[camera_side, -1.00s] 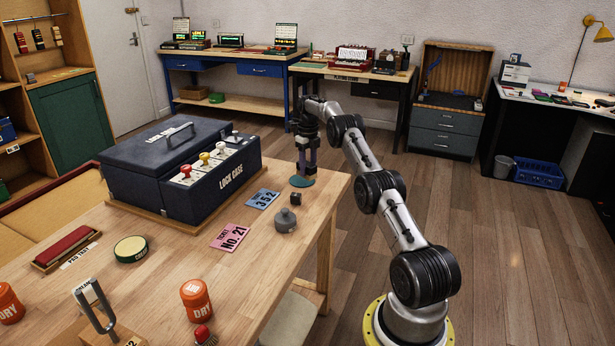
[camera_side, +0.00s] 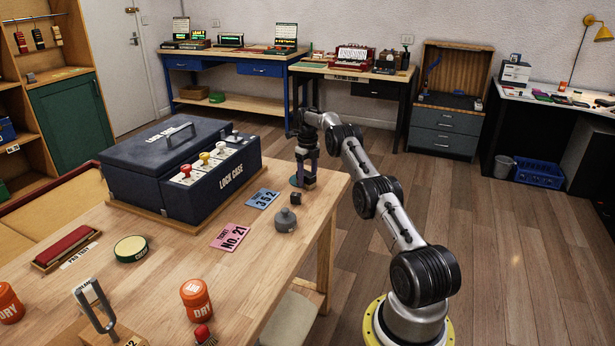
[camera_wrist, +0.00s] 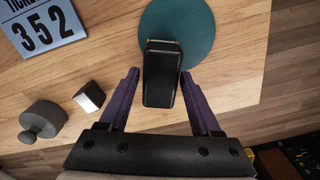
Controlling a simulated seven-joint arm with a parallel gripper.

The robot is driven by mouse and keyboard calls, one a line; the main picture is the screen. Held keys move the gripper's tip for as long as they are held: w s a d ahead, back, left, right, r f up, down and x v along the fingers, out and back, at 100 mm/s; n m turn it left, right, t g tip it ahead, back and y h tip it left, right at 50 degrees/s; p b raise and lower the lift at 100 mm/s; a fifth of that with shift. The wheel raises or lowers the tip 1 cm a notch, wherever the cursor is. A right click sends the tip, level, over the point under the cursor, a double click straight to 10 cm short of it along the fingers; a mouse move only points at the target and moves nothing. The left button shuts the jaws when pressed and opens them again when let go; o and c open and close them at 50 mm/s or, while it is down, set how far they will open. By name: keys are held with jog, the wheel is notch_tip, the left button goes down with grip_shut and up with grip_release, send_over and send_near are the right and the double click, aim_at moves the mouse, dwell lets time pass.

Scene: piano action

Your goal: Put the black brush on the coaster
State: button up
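The teal round coaster (camera_side: 294,182) lies on the wooden table near its far right corner. It shows at the top of the wrist view (camera_wrist: 195,25). The black brush (camera_wrist: 160,78) overlaps the coaster's near edge in the wrist view. In the side view the brush (camera_side: 309,181) is a small dark shape in front of the coaster's right part. I cannot tell whether it rests fully on it. My gripper (camera_wrist: 160,75) points down with its purple fingers either side of the brush. The fingers look open, with a narrow gap at the left; the right tip is close to the brush.
A blue ticket (camera_side: 262,199), a grey weight (camera_side: 285,220) and a small dark block (camera_side: 296,198) lie near the coaster. The large lock case (camera_side: 180,165) stands to the left. A pink ticket (camera_side: 230,237) lies in front. The table's right edge is close to the coaster.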

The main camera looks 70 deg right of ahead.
jog(key=shift+o, duration=0.6)
